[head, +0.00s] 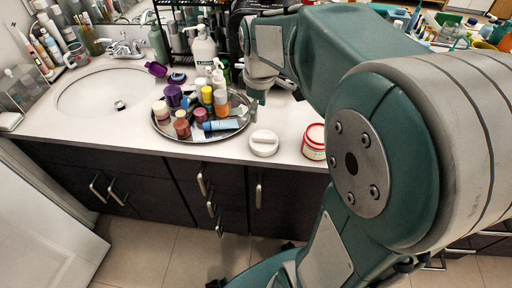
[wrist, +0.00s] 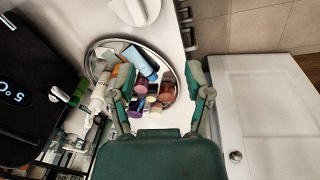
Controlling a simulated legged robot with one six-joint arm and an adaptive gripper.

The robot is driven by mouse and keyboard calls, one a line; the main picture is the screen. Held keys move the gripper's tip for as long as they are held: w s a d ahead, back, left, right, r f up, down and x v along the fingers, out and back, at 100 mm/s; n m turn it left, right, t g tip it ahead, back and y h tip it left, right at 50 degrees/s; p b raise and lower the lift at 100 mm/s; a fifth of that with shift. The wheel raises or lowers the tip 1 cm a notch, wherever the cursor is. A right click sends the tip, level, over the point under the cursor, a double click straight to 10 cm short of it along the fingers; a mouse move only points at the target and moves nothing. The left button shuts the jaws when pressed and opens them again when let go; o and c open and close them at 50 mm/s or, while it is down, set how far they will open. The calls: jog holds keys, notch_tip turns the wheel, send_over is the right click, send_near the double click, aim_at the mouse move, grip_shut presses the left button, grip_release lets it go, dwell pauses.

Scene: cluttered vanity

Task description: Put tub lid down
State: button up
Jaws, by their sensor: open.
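The tub lid (head: 264,142) is a white round disc with a raised bar across its top. It lies flat on the counter near the front edge, between the round tray and a red-and-white tub (head: 314,141). In the wrist view the lid (wrist: 135,8) is at the top, partly cut off by the frame. My gripper (wrist: 158,73) is open, its two fingers spread above the tray with nothing held between them. The lid is apart from the fingers, beyond their tips.
A round metal tray (head: 158,128) holds several bottles and jars. A white pump bottle (head: 203,50) stands behind it, with a sink (head: 85,92) to the left. A dark device with a lit display (wrist: 30,85) is left of my gripper in the wrist view.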

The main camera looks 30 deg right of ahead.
jog(key=s+a+r+m+t, duration=0.1)
jog(key=s+a+m+t, duration=0.1)
jog(key=s+a+m, duration=0.2)
jog(key=s+a+r+m+t, duration=0.2)
jog(key=s+a+m, duration=0.2)
jog(key=s, duration=0.7)
jog(key=shift+a, duration=0.2)
jog(key=shift+w+d+r, duration=0.1)
